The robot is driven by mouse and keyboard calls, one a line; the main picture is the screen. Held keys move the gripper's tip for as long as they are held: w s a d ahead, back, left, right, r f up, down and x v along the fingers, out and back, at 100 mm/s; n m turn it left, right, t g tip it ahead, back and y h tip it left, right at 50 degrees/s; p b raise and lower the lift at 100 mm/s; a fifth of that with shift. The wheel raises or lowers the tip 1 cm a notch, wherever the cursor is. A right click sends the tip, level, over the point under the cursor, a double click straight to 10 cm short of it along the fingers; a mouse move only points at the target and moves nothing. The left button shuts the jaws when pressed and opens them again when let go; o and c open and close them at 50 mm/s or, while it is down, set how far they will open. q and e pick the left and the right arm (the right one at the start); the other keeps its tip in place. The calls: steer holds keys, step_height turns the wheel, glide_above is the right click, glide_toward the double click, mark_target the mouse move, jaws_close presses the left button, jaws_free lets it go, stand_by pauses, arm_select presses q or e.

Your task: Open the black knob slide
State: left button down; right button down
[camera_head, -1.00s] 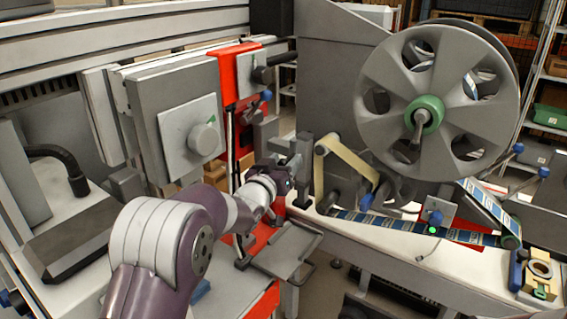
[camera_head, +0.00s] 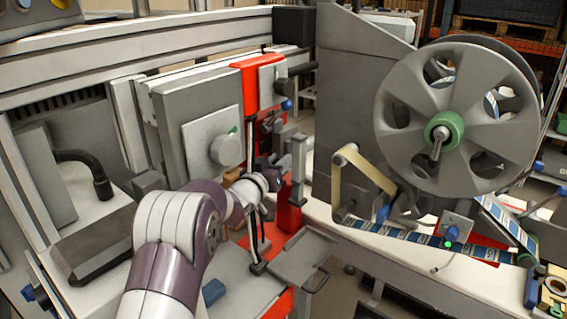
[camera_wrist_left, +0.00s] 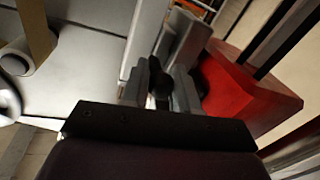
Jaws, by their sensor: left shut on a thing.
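My left gripper (camera_head: 281,176) reaches in from the left, low beside a grey upright post (camera_head: 298,160) at the front of the machine. In the left wrist view its grey fingers (camera_wrist_left: 160,90) are shut on a dark rounded piece, apparently the black knob (camera_wrist_left: 157,78), which sits between them. A grey upright part of the slide rises just beyond the fingers. In the head view the knob is hidden behind my gripper and wrist. My right gripper is not in view.
A grey box with a round dial (camera_head: 226,150) is at left. A large grey reel (camera_head: 458,115) and a white table (camera_head: 400,258) are at right. A grey tray (camera_head: 303,258) juts out below.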

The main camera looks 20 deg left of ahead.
arm_select(q)
steer(key=c, duration=0.9)
jaws_free()
